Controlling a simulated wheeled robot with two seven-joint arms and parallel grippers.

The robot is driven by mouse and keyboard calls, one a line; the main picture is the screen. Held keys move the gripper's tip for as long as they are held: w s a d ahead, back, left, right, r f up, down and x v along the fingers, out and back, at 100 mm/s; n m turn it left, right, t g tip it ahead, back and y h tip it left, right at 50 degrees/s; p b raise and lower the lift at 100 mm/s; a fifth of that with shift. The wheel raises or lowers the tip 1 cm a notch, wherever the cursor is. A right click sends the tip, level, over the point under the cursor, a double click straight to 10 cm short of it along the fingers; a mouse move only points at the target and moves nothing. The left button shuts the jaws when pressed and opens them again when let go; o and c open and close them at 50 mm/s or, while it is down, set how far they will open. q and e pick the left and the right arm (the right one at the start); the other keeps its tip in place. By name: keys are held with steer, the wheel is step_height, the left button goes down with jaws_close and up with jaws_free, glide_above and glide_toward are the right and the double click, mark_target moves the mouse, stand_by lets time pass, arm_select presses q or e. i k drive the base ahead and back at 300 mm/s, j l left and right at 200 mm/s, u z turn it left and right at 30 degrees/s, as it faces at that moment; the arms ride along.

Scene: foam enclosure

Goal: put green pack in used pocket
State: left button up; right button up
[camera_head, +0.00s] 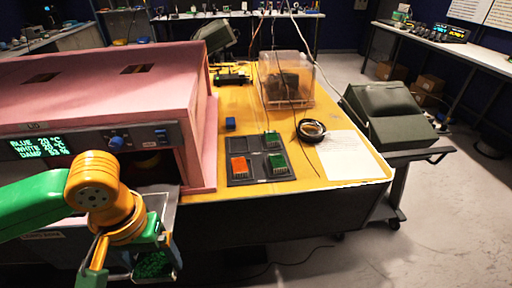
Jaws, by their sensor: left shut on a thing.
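My left gripper (122,256) is at the lower left, just in front of the pink enclosure, pointing down. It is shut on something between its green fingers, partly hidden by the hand. A green patterned piece (153,265) shows beside the fingers and looks like a green pack, though I cannot tell its outline. The dark pocket tray (244,182) lies on the yellow table. An orange pack (239,166) stands in its near left pocket. Green packs stand in the near right pocket (278,163) and the far right pocket (273,138). The far left pocket looks empty. My right gripper is not in view.
The pink enclosure (100,92) with a display panel fills the left. A small blue block (230,124), a black coil (311,130), a white sheet (352,158) and a clear box (286,82) surround the tray. A green-grey case (388,115) stands on a cart at right.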

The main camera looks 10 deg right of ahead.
mark_target(239, 145)
steer(key=i+l, duration=0.15)
steer(key=l, duration=0.2)
steer(key=i+l+z, duration=0.1)
steer(key=i+l, duration=0.95)
steer(key=i+l+z, duration=0.05)
